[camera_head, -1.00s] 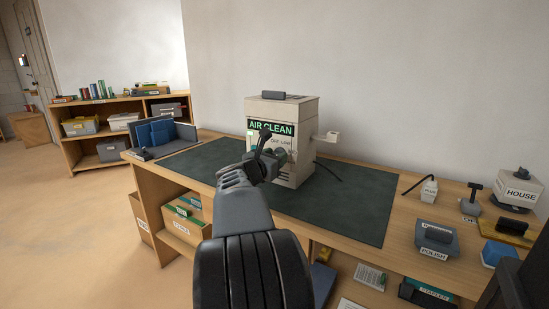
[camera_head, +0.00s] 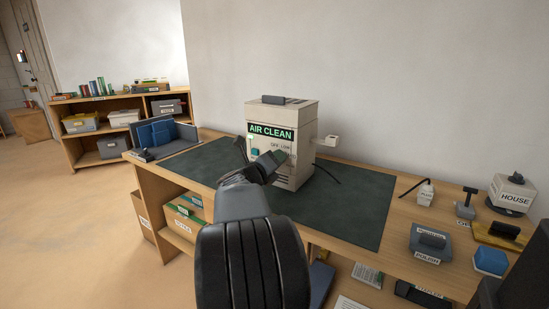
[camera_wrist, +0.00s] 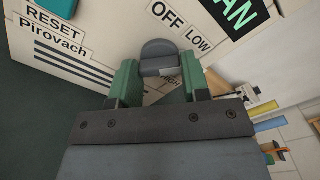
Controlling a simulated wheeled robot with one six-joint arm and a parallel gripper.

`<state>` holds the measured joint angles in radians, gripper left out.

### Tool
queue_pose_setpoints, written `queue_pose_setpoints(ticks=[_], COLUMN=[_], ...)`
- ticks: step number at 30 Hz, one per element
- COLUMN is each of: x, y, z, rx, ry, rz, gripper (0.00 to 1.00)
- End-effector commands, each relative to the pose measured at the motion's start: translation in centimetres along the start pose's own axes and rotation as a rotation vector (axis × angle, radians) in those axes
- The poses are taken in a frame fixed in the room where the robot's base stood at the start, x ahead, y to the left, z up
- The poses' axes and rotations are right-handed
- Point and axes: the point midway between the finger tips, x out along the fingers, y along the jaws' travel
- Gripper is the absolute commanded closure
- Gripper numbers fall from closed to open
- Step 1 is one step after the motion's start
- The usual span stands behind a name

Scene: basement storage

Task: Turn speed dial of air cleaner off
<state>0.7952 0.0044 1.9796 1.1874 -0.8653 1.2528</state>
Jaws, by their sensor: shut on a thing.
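The air cleaner (camera_head: 301,140) is a beige box with a green "AIR CLEAN" sign, standing on the dark mat (camera_head: 345,205). Its front also shows in the wrist view (camera_wrist: 105,35), rotated, with OFF and LOW labels and a partly hidden HIGH label. The grey speed dial (camera_wrist: 159,48) is between the green fingertips of my gripper (camera_wrist: 159,72), which is shut on it. In the head view my gripper (camera_head: 274,160) is at the front of the box and hides the dial. I cannot tell which label the dial points to.
A teal button (camera_wrist: 57,7) sits by the RESET label. A side fitting (camera_head: 328,141) and a black cable (camera_head: 328,175) are right of the box. Several small tools stand on the workbench (camera_head: 400,225) at right; a blue item (camera_head: 161,133) is at left.

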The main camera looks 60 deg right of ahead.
Motion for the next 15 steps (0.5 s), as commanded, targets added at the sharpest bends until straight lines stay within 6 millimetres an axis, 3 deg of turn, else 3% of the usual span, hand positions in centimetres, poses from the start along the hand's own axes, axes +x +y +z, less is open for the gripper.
queue_pose_setpoints(ticks=[15], x=[0.00], y=[-0.24], z=[0.17], rx=[-0.492], ry=[0.002], rz=[0.003], gripper=[0.81])
